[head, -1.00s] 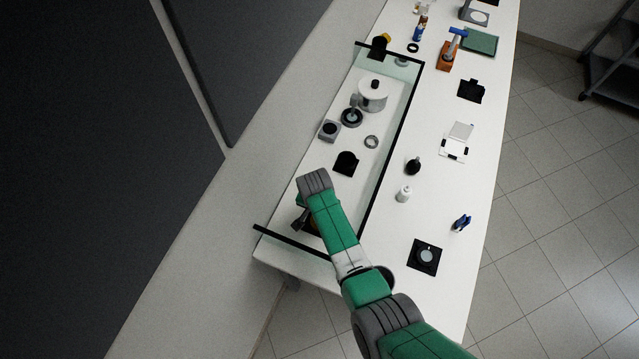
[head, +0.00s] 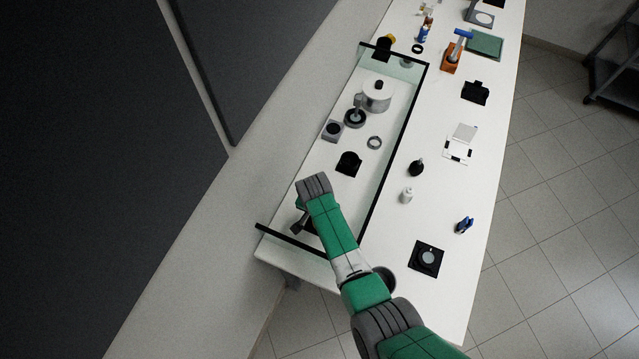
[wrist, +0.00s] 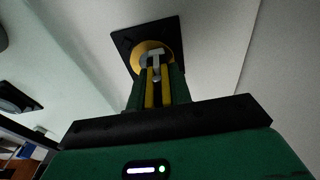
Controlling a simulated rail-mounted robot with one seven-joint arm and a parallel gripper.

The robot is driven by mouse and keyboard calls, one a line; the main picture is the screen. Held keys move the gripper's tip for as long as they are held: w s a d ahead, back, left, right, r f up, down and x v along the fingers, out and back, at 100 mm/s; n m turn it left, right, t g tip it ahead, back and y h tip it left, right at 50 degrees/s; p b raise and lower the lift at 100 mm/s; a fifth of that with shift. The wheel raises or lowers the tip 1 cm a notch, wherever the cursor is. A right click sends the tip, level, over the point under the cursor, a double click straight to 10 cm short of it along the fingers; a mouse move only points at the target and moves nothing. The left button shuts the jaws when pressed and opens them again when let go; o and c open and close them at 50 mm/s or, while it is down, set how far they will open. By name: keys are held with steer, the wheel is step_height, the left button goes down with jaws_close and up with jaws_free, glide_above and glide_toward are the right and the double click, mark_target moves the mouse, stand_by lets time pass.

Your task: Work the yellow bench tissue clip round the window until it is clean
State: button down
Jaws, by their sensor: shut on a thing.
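In the wrist view my gripper (wrist: 156,82) is shut on the yellow clip (wrist: 150,98), whose yellow strips show between the fingers. A pale tissue end (wrist: 154,60) sticks out at its tip. The tip lies over a yellow round face, apparently the window (wrist: 139,58), on a black square plate (wrist: 124,42). I cannot tell whether the tissue touches the face, or whether dirt remains on it. In the head view my gripper (head: 300,223) is low at the near end of the glass-walled enclosure, mostly hidden by my arm; the clip and window are hidden there.
A black-edged glass wall (head: 397,150) runs along the enclosure's right side. Inside stand a black mount (head: 349,164), a ring (head: 374,142), a grey block (head: 332,130) and a white cylinder (head: 378,97). Outside are a white bottle (head: 407,195) and a black square mount (head: 426,259).

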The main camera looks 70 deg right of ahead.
steer(key=shift+s+a+r+p, duration=0.1)
steer(key=shift+s+a+p, duration=0.3)
steer(key=shift+p, duration=0.25)
steer(key=shift+s+d, duration=0.2)
steer(key=shift+s, duration=0.25)
stand_by(0.3)
